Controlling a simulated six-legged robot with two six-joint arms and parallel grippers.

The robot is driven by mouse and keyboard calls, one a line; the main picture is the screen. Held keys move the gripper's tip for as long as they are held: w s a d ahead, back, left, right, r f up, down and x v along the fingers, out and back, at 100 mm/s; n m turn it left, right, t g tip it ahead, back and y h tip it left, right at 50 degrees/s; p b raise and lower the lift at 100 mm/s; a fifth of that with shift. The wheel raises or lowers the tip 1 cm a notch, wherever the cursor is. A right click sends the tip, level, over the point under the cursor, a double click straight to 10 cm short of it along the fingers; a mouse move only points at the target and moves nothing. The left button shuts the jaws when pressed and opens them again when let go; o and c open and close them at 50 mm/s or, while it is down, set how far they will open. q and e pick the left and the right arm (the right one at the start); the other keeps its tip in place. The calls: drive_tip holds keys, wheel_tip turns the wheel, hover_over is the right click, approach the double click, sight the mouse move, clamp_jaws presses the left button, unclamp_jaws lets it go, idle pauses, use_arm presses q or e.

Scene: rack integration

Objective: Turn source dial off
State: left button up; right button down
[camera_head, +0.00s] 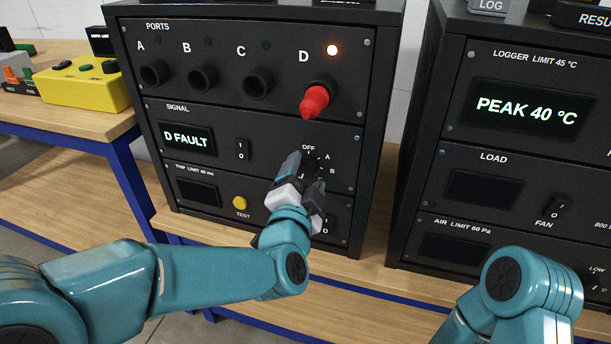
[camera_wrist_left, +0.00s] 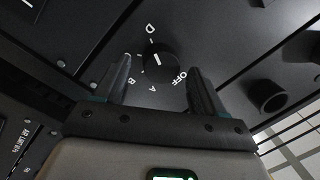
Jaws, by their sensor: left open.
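The source dial (camera_wrist_left: 160,57) is a round black knob with a small white mark, on the dark SIGNAL panel. In the head view the left gripper (camera_head: 305,175) hides much of the dial. My right gripper is out of view.
The SIGNAL display (camera_head: 187,139) reads D FAULT. A red plug (camera_head: 315,101) sits in port D, below a lit lamp (camera_head: 332,50). A rocker switch (camera_head: 242,150) and yellow TEST button (camera_head: 240,203) are left of the gripper. A logger rack (camera_head: 470,150) stands right.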

use_arm(q)
drive_tip(key=shift+w, duration=0.4)
drive_tip(key=c, duration=1.1)
drive_tip(key=shift+o, duration=0.2)
